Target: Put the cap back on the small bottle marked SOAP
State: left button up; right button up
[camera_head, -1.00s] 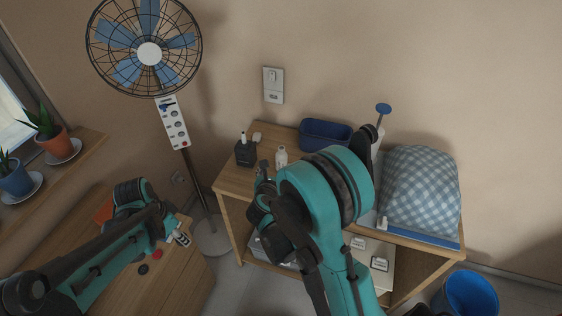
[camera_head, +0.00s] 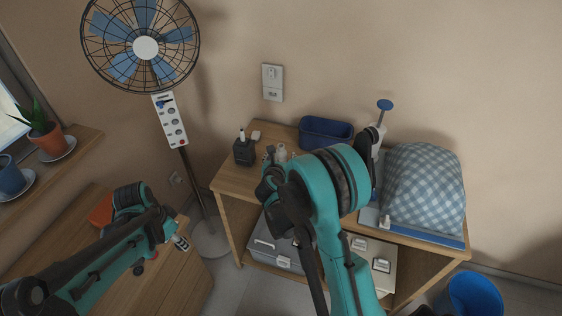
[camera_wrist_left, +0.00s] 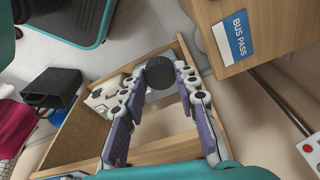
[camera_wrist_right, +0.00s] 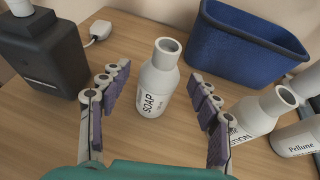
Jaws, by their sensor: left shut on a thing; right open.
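The small white bottle marked SOAP (camera_wrist_right: 157,85) stands upright and uncapped on the wooden shelf unit, its round mouth open. In the head view it shows behind my right gripper (camera_head: 275,158). My right gripper is open, with one finger on each side of the bottle; the right wrist view (camera_wrist_right: 158,98) shows gaps between both fingers and the bottle. My left gripper (camera_wrist_left: 160,85) is shut on a dark round cap (camera_wrist_left: 160,74), held between its fingertips. In the head view the left gripper is near the left desk's edge, and the cap is not clearly visible there.
A dark square bottle (camera_wrist_right: 45,50) stands left of the soap, and a blue bin (camera_wrist_right: 245,45) behind it. A white LOTION-type bottle (camera_wrist_right: 262,112) and a Pellune bottle (camera_wrist_right: 300,138) stand close on the right.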

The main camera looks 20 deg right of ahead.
pick_arm(q)
jog(key=shift+f, duration=0.3)
pick_arm(e)
jog(key=shift+x, duration=0.8)
jog(key=c, duration=1.3)
